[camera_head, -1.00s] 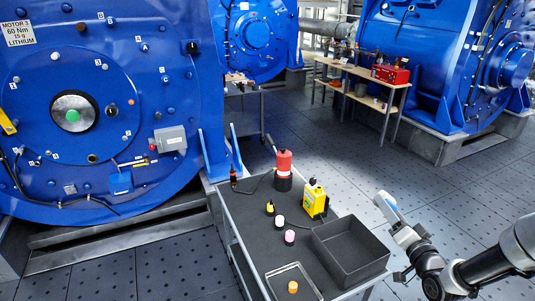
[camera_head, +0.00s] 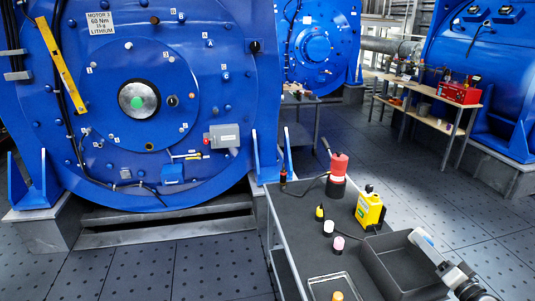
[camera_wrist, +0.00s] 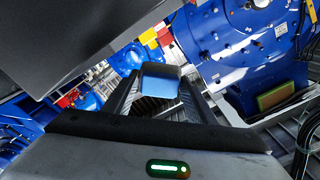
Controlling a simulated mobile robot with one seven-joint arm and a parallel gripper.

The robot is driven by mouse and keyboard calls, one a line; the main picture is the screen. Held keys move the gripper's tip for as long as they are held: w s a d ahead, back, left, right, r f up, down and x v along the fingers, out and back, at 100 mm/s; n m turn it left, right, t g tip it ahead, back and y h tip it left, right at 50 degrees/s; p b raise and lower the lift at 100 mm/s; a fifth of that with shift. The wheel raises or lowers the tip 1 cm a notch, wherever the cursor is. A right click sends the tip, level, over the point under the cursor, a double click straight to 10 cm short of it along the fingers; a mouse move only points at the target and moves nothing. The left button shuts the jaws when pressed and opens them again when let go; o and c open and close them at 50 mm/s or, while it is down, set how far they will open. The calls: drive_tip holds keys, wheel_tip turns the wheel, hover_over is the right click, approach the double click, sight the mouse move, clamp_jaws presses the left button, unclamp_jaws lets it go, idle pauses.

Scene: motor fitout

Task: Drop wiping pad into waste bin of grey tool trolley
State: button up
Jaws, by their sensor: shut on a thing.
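My gripper (camera_head: 424,240) is at the right edge of the grey tool trolley (camera_head: 300,212) in the head view, beside the far right rim of the waste bin. The waste bin (camera_head: 392,284) is a dark grey open box on the trolley's top, and it looks empty. The pad is hard to pick out from the gripper in the head view. A dark grey panel, probably the bin, fills the wrist view's upper left.
On the trolley stand a red lamp-like device (camera_head: 338,170), a yellow bottle (camera_head: 370,210), several small bottles and a shallow clear tray (camera_head: 325,288). Large blue motors (camera_head: 140,60) stand behind. A wooden bench (camera_head: 425,100) is at the back right. Open floor lies right of the trolley.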

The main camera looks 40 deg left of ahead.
drive_tip(key=shift+f, duration=0.3)
drive_tip(key=o, duration=1.1)
drive_tip(key=p+v, duration=0.2)
drive_tip(key=v, duration=1.5)
drive_tip(key=shift+s, duration=0.2)
drive_tip(key=shift+d, duration=0.15)
